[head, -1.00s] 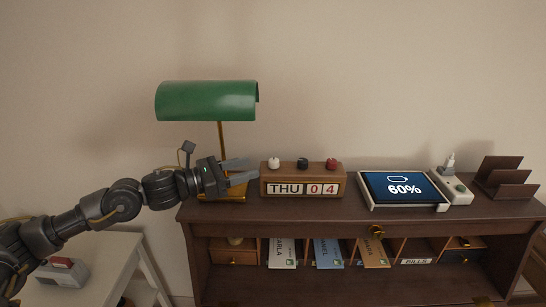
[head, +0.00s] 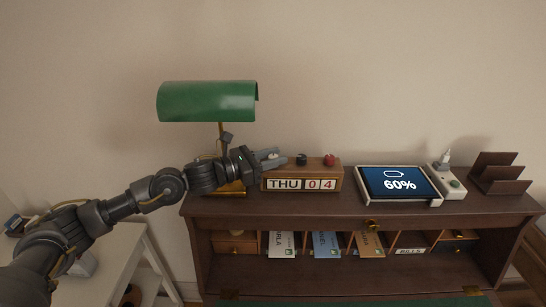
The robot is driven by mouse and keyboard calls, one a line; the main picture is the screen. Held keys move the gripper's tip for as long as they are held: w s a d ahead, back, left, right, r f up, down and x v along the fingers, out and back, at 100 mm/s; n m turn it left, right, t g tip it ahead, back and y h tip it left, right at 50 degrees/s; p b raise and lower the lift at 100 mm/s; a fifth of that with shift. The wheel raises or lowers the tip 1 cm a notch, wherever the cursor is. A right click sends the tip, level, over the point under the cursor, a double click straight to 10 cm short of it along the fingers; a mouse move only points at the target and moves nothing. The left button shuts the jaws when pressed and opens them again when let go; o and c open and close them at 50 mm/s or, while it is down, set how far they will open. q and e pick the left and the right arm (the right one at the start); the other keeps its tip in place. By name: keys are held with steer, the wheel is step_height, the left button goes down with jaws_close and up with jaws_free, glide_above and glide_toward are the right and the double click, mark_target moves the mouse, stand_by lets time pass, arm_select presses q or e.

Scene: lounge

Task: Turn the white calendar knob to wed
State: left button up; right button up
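The wooden calendar (head: 330,172) stands on top of the desk and reads THU 0 4. Its white knob (head: 273,156) is at the left end of its top, partly hidden by my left gripper. A black knob (head: 301,159) and a red knob (head: 329,160) stand to the right of it. My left gripper (head: 274,158) reaches in from the left, its fingers apart on either side of the white knob. I cannot tell whether they touch it. My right gripper is not in view.
A green desk lamp (head: 207,102) stands behind my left wrist, close to it. A tablet (head: 398,183) showing 60%, a white charger block (head: 449,184) and a brown letter rack (head: 499,174) are to the right. Envelopes fill slots below the desk (head: 350,204) top.

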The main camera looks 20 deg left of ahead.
arm_select(q)
steer(key=c, duration=0.5)
steer(key=shift+f+n+t+y+b, duration=0.2)
steer(key=shift+n+t+y+b, duration=0.35)
steer(key=shift+b, duration=0.3)
steer(key=shift+c, duration=0.2)
steer(key=n+t+y+b, duration=0.2)
steer(key=n+y+b, duration=0.1)
steer(key=b, duration=0.3)
steer(key=n+t+y+b, duration=0.2)
steer(key=n+y+b, duration=0.1)
steer(key=y+b, duration=0.2)
steer(key=shift+d+t+y+b, duration=0.1)
steer(key=shift+t+y+b, duration=0.2)
steer(key=shift+b, duration=0.6)
steer(key=shift+n+y+b, duration=0.25)
steer(key=shift+b, duration=0.1)
steer(key=shift+r, duration=0.1)
steer(key=shift+r+y, duration=0.15)
steer(key=shift+y, duration=0.15)
steer(key=o, duration=1)
steer(key=shift+c, duration=0.2)
